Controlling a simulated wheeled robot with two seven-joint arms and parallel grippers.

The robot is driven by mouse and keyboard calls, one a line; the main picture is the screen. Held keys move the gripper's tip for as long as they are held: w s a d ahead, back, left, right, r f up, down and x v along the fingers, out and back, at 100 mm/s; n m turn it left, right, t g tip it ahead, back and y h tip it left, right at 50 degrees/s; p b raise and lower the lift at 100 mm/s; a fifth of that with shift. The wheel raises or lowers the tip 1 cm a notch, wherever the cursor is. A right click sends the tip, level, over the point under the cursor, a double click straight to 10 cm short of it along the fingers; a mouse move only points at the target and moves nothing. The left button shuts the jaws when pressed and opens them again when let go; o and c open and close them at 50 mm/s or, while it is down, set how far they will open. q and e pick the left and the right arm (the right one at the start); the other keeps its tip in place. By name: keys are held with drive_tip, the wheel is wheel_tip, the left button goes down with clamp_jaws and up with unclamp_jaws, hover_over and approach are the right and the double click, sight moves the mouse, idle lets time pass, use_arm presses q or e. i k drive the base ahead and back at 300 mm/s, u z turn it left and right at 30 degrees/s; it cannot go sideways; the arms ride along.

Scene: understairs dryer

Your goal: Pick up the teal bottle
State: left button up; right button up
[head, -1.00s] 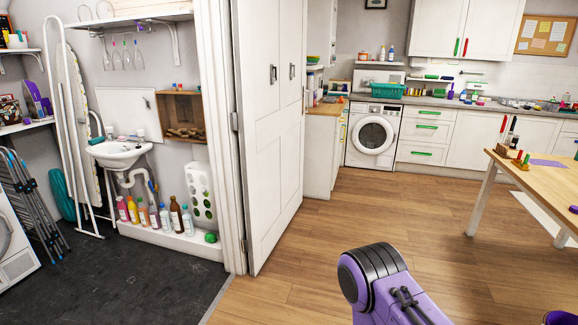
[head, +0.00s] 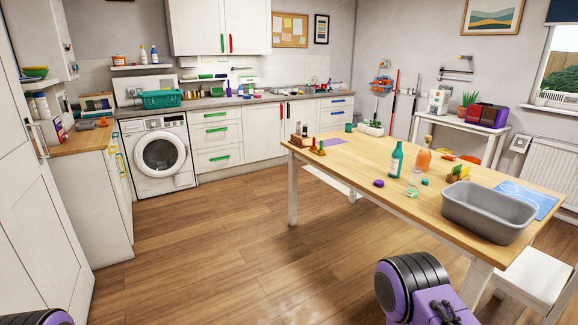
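A teal bottle (head: 396,161) with a pale label stands upright on the wooden table (head: 345,153) at the right. Neither of my grippers shows.
A grey tub (head: 490,215) sits at the table's near right, with a white bench (head: 538,280) below. White cabinets (head: 85,190) and a folding door stand at the left. The wooden floor (head: 215,240) between them and the table is clear.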

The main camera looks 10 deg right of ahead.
sight(396, 160)
drive_tip(key=z, duration=0.7)
drive_tip(key=i, duration=2.15)
drive_tip(key=z, duration=0.5)
